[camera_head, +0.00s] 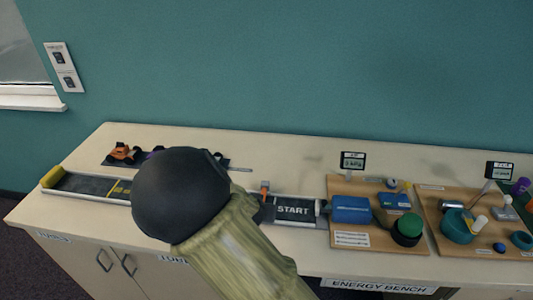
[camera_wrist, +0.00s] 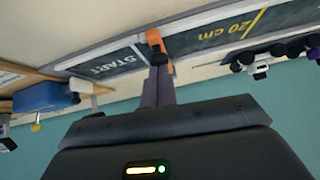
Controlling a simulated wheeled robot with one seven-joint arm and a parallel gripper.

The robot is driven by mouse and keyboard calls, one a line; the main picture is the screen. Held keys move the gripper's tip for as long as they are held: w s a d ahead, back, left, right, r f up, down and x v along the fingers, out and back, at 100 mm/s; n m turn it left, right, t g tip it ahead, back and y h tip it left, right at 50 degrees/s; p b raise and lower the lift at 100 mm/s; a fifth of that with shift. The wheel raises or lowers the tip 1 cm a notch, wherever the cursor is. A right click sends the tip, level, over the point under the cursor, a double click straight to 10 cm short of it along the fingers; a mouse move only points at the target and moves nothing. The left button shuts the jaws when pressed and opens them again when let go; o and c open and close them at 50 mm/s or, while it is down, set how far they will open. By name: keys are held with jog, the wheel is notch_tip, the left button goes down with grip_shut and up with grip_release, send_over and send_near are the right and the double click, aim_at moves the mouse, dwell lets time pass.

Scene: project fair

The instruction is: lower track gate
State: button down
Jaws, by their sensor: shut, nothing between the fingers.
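The track (camera_head: 88,186) is a long dark lane with pale rails, running along the bench from a yellow end block to the START panel (camera_head: 292,209). The gate's orange part (camera_head: 264,186) stands up at the left end of the START panel. In the wrist view, the orange gate (camera_wrist: 154,38) shows right at the tips of my gripper (camera_wrist: 158,66), between START and the 20 cm mark. My gripper's dark fingers are together and empty. I cannot tell whether they touch the gate. In the head view, my arm hides my gripper and the track's middle.
A blue block (camera_head: 351,209) stands at the track's right end, on a wooden board (camera_head: 350,239) with a green-topped round part (camera_head: 407,228). Another board (camera_head: 485,241) with teal parts lies farther right. Small toy cars (camera_head: 123,152) sit on a dark strip behind the track.

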jog(key=shift+s+d+f+b, duration=0.15)
jog(key=shift+s+f, duration=0.1)
jog(key=shift+f, duration=0.35)
jog(key=shift+s+d+f+b, duration=0.1)
jog(key=shift+s+f+b, duration=0.1)
jog(key=shift+f, duration=0.35)
jog(key=shift+r, duration=0.1)
notch_tip(320, 180, up, 6)
jog(key=p, duration=0.5)
jog(key=s+f, duration=0.1)
jog(key=s, duration=0.1)
jog(key=s+a+f+b, duration=0.1)
jog(key=s, duration=0.2)
jog(key=s+a+f+b, duration=0.1)
jog(key=s+f, duration=0.1)
jog(key=s, duration=0.1)
jog(key=shift+s+a, duration=0.15)
jog(key=shift+s, duration=0.1)
jog(key=shift+d+g, duration=0.4)
jog(key=shift+d, duration=0.1)
jog(key=s+d+r+n+g+y+p, duration=0.1)
jog(key=s+d+r+n+g+p, duration=0.1)
jog(key=s+d+r, duration=0.5)
jog(key=d+r+n+g, duration=0.1)
jog(key=d+r+g, duration=0.1)
jog(key=d+r, duration=0.2)
jog(key=shift+s+d+g+y, duration=0.2)
jog(key=shift+d+g+y, duration=0.15)
jog(key=shift+d, duration=1.35)
